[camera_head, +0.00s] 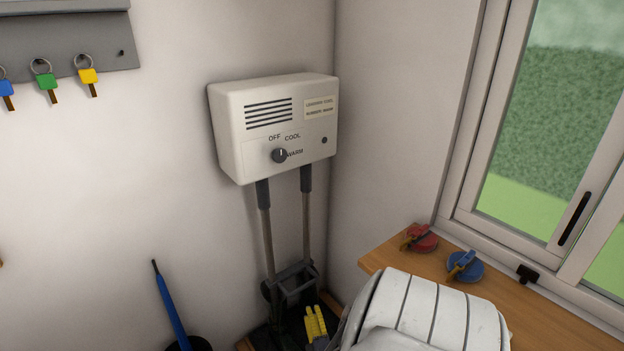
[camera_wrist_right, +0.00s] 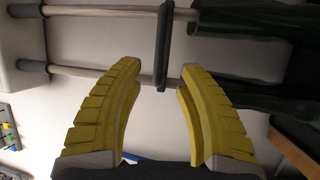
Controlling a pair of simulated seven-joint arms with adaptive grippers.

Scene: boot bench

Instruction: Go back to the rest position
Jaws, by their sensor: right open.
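My right gripper (camera_head: 315,316) is low in the head view, its yellow fingers partly hidden by my white arm. In the right wrist view the gripper (camera_wrist_right: 160,78) is open, with nothing between its ribbed yellow fingers. In the head view it appears in front of the dark stand at the foot of the boot dryer (camera_head: 228,130), apart from the white box. The dryer's dark knob (camera_head: 279,155) has its light mark roughly upward, near the OFF and COOL labels. My left gripper is not in view.
Two metal tubes (camera_head: 306,225) run down from the box; dark green boots (camera_wrist_right: 260,45) show in the wrist view. A wooden sill (camera_head: 390,252) holds red (camera_head: 420,238) and blue (camera_head: 465,267) round items. A blue-handled tool (camera_head: 170,305) leans left. Keys (camera_head: 46,82) hang upper left.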

